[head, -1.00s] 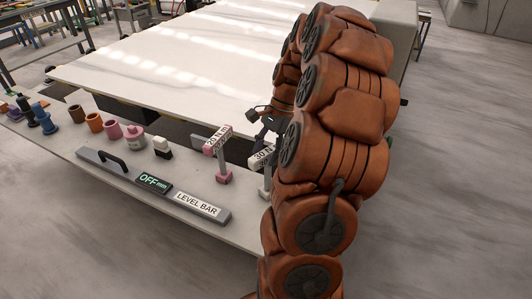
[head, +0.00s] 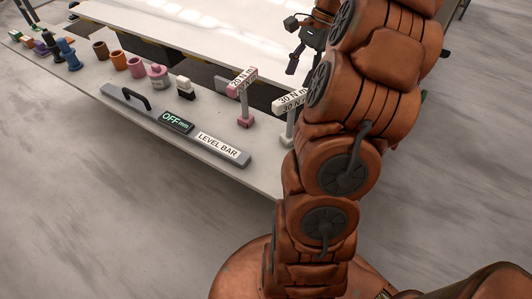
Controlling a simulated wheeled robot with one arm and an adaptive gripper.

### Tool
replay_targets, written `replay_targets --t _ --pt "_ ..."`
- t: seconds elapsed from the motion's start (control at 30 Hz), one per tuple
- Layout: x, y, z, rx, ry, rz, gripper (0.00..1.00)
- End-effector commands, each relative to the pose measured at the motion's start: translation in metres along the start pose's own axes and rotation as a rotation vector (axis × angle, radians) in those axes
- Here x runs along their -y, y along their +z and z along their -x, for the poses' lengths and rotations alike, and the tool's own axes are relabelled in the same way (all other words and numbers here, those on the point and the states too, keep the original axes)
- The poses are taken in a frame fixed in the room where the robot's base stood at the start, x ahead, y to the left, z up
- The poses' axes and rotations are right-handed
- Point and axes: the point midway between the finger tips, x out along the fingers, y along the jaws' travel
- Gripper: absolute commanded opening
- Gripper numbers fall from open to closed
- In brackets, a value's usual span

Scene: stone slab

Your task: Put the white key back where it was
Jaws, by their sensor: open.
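The white key (head: 291,101) is a T-shaped tool marked "30 N m". My arm hides part of the gripper and the area right of the white key.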

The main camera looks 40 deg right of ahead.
Motion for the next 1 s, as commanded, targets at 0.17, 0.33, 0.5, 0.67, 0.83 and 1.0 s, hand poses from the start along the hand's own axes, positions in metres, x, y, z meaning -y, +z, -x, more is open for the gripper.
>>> replay_targets --t 0.17,0.33,0.5,0.67,0.83,1.0 --pt "0.004 0.043 -0.011 -0.023 0.034 0.154 0.56" --pt "-0.005 0.111 -0.038 -0.056 0.110 0.430 0.56" --pt "-0.031 0.168 -0.066 -0.090 0.185 0.699 0.56" --pt "-0.066 0.207 -0.093 -0.117 0.256 0.939 0.56" --pt "-0.110 0.232 -0.120 -0.143 0.331 1.181 0.56" --pt "-0.154 0.241 -0.144 -0.166 0.396 1.397 0.56"
